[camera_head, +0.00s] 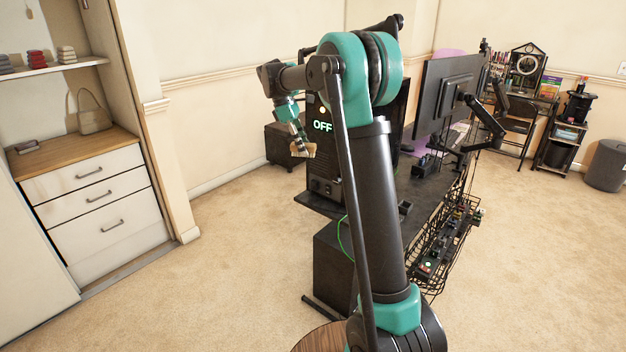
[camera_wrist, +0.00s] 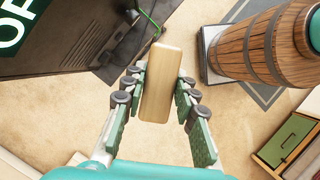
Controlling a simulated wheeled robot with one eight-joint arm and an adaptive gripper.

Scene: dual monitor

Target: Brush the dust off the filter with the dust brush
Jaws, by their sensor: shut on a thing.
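My gripper (camera_wrist: 159,78) is shut on a pale wooden block-like piece, which I take to be the dust brush (camera_wrist: 157,95). Its bristles cannot be made out. In the head view my gripper (camera_head: 298,134) hangs beside the left side of a black computer case (camera_head: 326,162), with the brush (camera_head: 303,150) at its tip. I cannot make out a filter or dust in either view.
The case stands on a black desk (camera_head: 410,200) with a monitor (camera_head: 448,92) on an arm. A wire basket (camera_head: 452,240) hangs along the desk's edge. A drawer cabinet (camera_head: 95,195) stands left. The carpet (camera_head: 225,250) between them is clear.

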